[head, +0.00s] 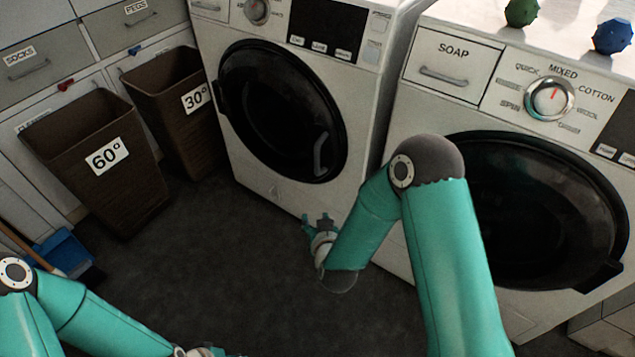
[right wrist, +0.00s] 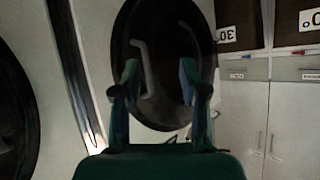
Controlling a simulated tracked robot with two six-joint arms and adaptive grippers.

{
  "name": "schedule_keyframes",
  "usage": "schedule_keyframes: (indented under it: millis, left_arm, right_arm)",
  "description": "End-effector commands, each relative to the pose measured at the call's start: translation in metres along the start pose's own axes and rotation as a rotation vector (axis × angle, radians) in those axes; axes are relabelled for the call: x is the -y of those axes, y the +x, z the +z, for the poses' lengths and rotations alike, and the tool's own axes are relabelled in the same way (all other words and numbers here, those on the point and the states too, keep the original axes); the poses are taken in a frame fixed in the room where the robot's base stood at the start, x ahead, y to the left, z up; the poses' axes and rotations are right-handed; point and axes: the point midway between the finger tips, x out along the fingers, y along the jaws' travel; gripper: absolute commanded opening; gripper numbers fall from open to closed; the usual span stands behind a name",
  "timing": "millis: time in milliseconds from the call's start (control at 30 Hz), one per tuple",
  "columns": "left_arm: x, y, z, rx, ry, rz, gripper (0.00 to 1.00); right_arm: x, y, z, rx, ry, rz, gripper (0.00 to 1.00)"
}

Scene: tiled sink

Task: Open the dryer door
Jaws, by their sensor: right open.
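The left machine has a round black door (head: 262,112), which is closed, with a bar handle (head: 320,155) at its right side. I cannot read which machine is the dryer; the right one has a soap drawer (head: 451,67). My right gripper (head: 318,221) is open and empty, low in front of the left machine, below the handle in the head view. In the right wrist view, the handle (right wrist: 147,70) shows beyond and between the open fingers (right wrist: 160,78), apart from them. My left gripper (head: 206,352) is at the bottom edge, mostly cut off.
The right machine has its own round black door (head: 530,215). Brown baskets marked 60° (head: 125,190) and 30° (head: 165,82) stand at left. A blue dustpan (head: 62,252) lies near them. Spiky green (head: 521,12) and blue (head: 612,35) balls sit on top. The dark floor (head: 215,250) between is clear.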

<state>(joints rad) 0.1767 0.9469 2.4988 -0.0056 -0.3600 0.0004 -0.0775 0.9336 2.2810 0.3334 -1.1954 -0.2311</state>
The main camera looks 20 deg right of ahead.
Motion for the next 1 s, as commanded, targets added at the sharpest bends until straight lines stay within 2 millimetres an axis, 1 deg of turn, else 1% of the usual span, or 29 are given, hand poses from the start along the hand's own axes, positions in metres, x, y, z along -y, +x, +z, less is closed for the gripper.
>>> schedule_keyframes:
  millis: [33, 100, 200, 300, 400, 533, 667, 767, 1000]
  left_arm:
    - [0.014, 0.039, 0.000, 0.000, 0.000, 0.000, 0.40]
    - [0.022, 0.061, 0.000, 0.000, 0.000, 0.000, 0.40]
    - [0.031, 0.086, -0.001, 0.000, 0.000, 0.000, 0.40]
    - [0.037, 0.102, -0.001, 0.000, 0.000, 0.000, 0.40]
    - [0.040, 0.111, -0.001, 0.000, 0.000, 0.000, 0.40]
    - [0.041, 0.114, -0.001, -0.001, 0.000, 0.000, 0.40]
    - [0.041, 0.114, -0.001, -0.001, 0.000, 0.000, 0.40]
    - [0.042, 0.117, -0.001, -0.001, 0.000, 0.000, 0.40]
    - [0.045, 0.126, -0.001, -0.001, 0.000, 0.000, 0.40]
  right_arm:
    - [-0.001, 0.022, 0.012, -0.088, -0.012, 0.022, 0.43]
    - [-0.002, 0.032, 0.003, -0.198, -0.027, 0.060, 0.43]
    - [-0.003, 0.038, -0.009, -0.330, -0.043, 0.110, 0.43]
    - [-0.004, 0.040, -0.018, -0.427, -0.055, 0.151, 0.43]
    - [-0.004, 0.038, -0.025, -0.487, -0.061, 0.179, 0.43]
    - [-0.005, 0.038, -0.032, -0.520, -0.064, 0.195, 0.43]
    - [-0.008, 0.047, -0.039, -0.524, -0.062, 0.199, 0.43]
    - [-0.011, 0.060, -0.047, -0.524, -0.063, 0.199, 0.43]
    - [-0.019, 0.103, -0.070, -0.524, -0.062, 0.199, 0.43]
